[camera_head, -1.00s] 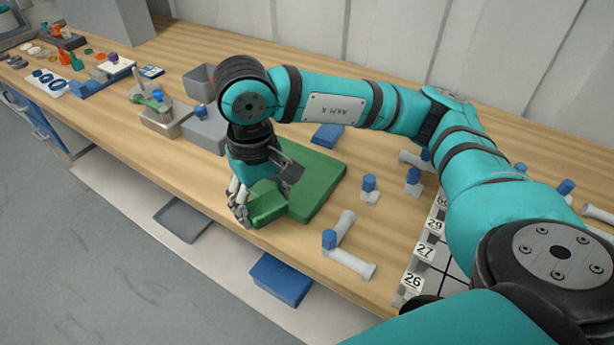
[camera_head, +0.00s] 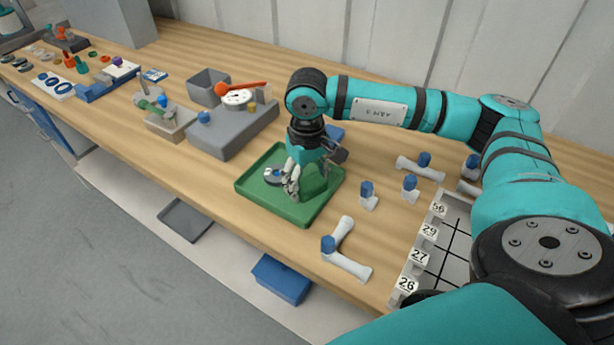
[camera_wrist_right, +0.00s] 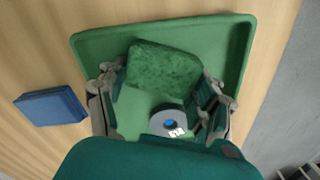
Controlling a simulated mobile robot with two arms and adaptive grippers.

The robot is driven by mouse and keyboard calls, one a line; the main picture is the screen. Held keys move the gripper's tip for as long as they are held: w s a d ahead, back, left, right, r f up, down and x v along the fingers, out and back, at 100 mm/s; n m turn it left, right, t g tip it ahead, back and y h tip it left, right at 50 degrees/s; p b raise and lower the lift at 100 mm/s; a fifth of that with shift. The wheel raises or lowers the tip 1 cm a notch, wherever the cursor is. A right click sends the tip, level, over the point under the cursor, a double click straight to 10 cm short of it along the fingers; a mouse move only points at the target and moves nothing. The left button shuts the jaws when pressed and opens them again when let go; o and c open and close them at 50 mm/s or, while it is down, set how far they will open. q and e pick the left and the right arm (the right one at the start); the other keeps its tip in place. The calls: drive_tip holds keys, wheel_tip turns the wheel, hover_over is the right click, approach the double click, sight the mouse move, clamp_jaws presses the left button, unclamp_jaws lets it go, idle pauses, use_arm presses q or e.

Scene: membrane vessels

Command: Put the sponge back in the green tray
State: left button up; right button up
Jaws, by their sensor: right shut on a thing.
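The green tray (camera_head: 285,211) lies on the bench; it also fills much of the right wrist view (camera_wrist_right: 225,38). My right gripper (camera_head: 304,186) is over the right part of the tray, pointing down. It is shut on the green sponge (camera_head: 315,182), which sits between its fingers in the right wrist view (camera_wrist_right: 163,70). The sponge is within the tray's outline; I cannot tell whether it touches the tray floor. A round grey disc with a blue centre (camera_head: 273,177) lies in the tray beside the fingers. My left gripper is not in view.
White fittings with blue caps (camera_head: 345,250) lie right of the tray, beside a numbered rack (camera_head: 427,243). A grey block with a dial (camera_head: 225,135) stands left behind the tray. A blue block (camera_wrist_right: 52,107) lies close by. The bench's front edge is near the tray.

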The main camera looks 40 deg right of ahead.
sight(307, 179)
drive_tip(key=shift+f, duration=0.1)
drive_tip(key=o, duration=1.2)
drive_tip(key=shift+c, duration=0.2)
wheel_tip(307, 179, up, 12)
drive_tip(key=b, duration=0.1)
drive_tip(key=shift+r, duration=0.2)
